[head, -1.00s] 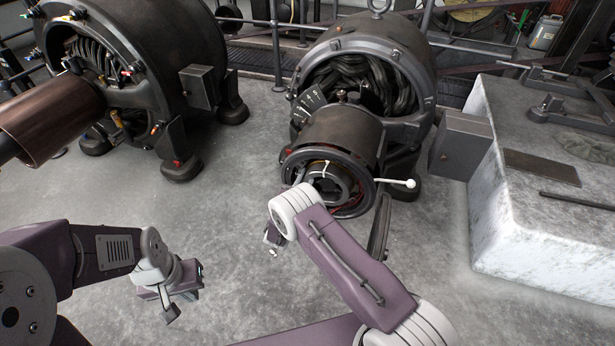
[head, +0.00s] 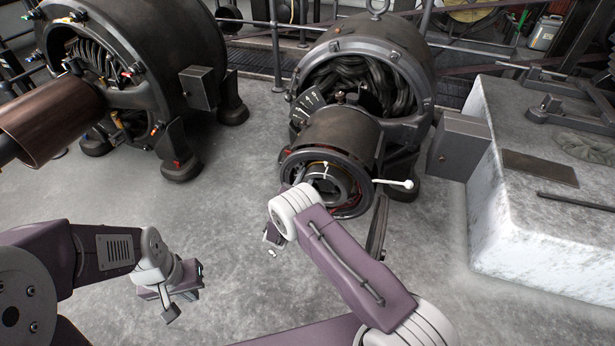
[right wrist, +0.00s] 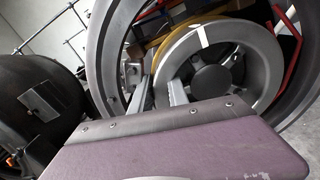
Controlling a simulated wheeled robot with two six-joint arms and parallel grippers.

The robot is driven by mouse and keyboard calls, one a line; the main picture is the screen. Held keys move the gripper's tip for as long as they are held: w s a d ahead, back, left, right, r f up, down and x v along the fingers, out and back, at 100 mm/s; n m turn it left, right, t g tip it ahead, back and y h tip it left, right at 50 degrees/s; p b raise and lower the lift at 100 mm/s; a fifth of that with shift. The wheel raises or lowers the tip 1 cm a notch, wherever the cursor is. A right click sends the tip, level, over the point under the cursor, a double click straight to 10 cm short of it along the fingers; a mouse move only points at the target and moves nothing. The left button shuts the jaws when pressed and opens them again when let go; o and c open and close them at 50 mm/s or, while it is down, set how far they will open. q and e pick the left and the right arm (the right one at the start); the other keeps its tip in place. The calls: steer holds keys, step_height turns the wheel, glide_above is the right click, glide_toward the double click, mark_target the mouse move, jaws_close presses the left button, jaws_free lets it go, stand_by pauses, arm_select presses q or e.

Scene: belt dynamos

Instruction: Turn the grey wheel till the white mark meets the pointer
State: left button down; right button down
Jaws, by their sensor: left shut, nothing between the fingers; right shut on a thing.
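The grey wheel (right wrist: 262,70) sits inside the round open end of the dynamo, and part of it shows in the head view (head: 345,184). The white mark (right wrist: 203,36) is a short stripe on the wheel's upper rim; it also shows in the head view (head: 325,168). I cannot make out the pointer for certain. My right gripper (right wrist: 160,84) is shut on the wheel's left rim, one finger inside the ring and one outside. In the head view my right arm mostly hides it. My left gripper (head: 180,302) is shut and empty over the floor, apart from the wheel.
A white ball-ended rod (head: 396,183) sticks out at the right of the dynamo's end. A second dynamo (head: 150,45) stands at the left with a copper-brown cylinder (head: 50,118). A pale stone block (head: 515,225) is at the right. Floor between the dynamos is clear.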

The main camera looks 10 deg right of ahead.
steer(key=shift+r, duration=0.15)
steer(key=c, duration=1.3)
jaws_free()
steer(key=shift+s+a, duration=0.25)
steer(key=p+v, duration=0.4)
steer(key=v, duration=0.4)
steer(key=shift+s+a, duration=0.15)
